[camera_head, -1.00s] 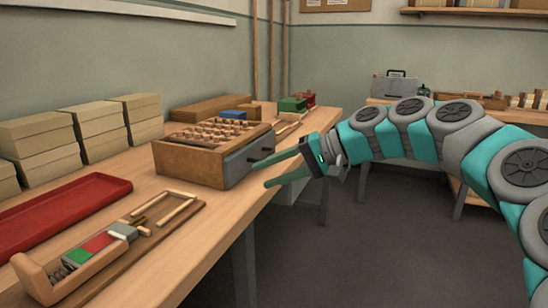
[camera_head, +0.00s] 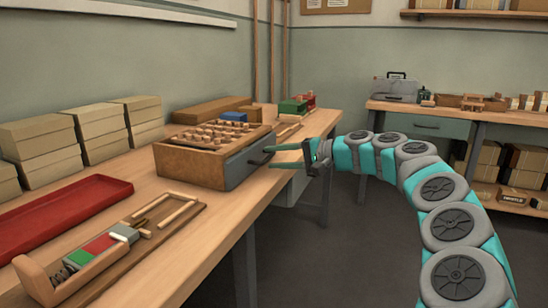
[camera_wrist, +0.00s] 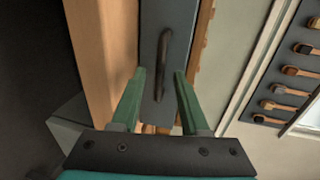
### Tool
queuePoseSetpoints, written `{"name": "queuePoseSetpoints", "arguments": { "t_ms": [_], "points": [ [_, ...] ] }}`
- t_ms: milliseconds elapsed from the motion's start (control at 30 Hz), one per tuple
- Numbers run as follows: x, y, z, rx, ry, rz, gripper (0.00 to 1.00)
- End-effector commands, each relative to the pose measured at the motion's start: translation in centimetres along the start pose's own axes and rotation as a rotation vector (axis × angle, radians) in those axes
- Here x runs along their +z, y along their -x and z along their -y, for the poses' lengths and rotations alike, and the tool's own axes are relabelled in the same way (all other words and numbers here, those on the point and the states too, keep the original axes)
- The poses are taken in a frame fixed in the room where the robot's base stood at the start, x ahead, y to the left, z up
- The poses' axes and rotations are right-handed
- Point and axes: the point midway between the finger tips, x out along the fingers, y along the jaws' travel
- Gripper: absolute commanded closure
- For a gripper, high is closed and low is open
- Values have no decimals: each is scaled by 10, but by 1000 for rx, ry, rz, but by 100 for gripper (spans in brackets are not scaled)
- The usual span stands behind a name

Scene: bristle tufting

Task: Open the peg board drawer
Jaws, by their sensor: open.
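The peg board drawer is a wooden box with a grey front (camera_head: 246,163) and pegs standing on top, on the workbench. Its front looks flush with the box, so the drawer appears closed. A dark bar handle (camera_head: 262,158) sits on the front; in the wrist view the handle (camera_wrist: 162,65) runs lengthwise near the picture's middle. My gripper (camera_head: 270,157) is open in front of the drawer. In the wrist view its two green fingers (camera_wrist: 158,75) lie on either side of the handle's near end, apart from it. I cannot tell how deep they reach.
A red tray (camera_head: 62,212) and a wooden fixture (camera_head: 100,250) with coloured blocks lie on the bench (camera_head: 205,229). Stacked boxes (camera_head: 45,150) stand along the wall. A green block (camera_head: 292,106) is behind the drawer box. The floor in front of the bench is open.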

Motion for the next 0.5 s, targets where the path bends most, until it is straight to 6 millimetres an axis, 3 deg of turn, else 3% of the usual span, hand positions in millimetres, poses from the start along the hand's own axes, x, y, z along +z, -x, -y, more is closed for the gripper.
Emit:
{"name": "queuePoseSetpoints", "arguments": {
  "t_ms": [367,500],
  "points": [
    [0,-9,0,1,0,0,55],
    [0,-9,0,1,0,-1,68]
  ]
}}
